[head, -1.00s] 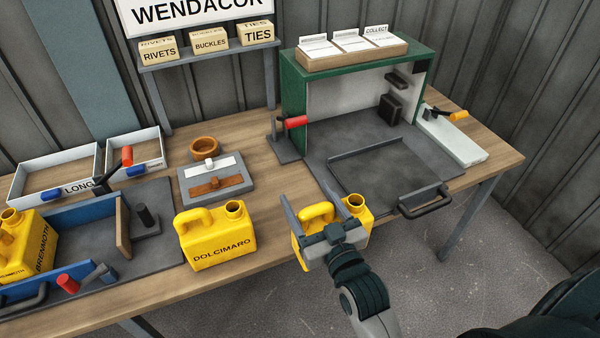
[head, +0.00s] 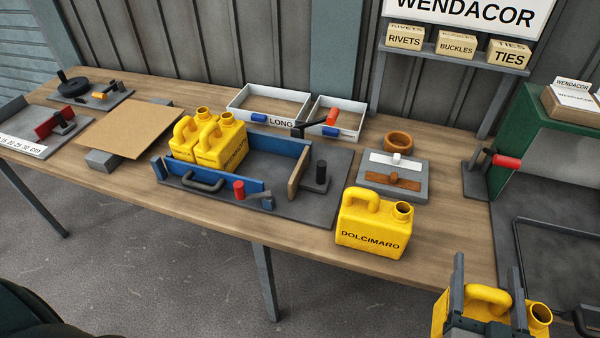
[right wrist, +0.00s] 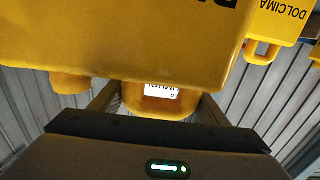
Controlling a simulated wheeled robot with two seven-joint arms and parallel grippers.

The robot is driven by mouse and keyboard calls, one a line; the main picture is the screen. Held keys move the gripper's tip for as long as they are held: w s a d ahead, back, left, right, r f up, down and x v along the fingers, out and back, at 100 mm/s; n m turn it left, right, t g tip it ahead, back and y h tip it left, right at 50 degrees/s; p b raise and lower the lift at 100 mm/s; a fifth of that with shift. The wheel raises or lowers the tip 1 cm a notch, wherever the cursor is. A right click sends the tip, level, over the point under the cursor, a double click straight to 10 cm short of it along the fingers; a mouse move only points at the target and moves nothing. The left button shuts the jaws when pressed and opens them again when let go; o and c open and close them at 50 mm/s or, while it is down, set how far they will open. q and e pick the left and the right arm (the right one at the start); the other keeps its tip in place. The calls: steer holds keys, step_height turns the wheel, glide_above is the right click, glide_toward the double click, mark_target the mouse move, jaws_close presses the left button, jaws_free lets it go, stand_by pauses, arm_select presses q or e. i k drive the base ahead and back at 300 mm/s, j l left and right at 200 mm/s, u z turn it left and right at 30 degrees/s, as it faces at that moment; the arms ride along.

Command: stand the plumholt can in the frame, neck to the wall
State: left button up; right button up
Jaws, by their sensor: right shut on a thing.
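My right gripper (head: 487,282) is shut on a yellow can (head: 487,299) at the lower right of the head view, at or beyond the table's front edge. Its neck points right; its name is hidden there. In the right wrist view the can (right wrist: 130,45) fills the top, with only cut-off, upside-down letters. The blue-walled frame (head: 290,143) stands mid-table. My left gripper is out of view.
A yellow DOLCIMARO can (head: 370,228) stands right of the frame, by the table's front edge. A green box (head: 520,150) is at right, white trays (head: 268,105) behind.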

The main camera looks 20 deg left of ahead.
mark_target(272, 174)
steer(key=k, duration=0.6)
steer(key=u, duration=2.7)
steer(key=k+l, duration=0.35)
steer(key=l, duration=0.15)
steer(key=k+l, duration=0.35)
steer(key=l, duration=0.2)
steer(key=k+l, duration=0.35)
steer(key=l, duration=0.15)
steer(key=k+l+u, duration=0.1)
steer(key=k+l, duration=0.25)
steer(key=l, duration=0.15)
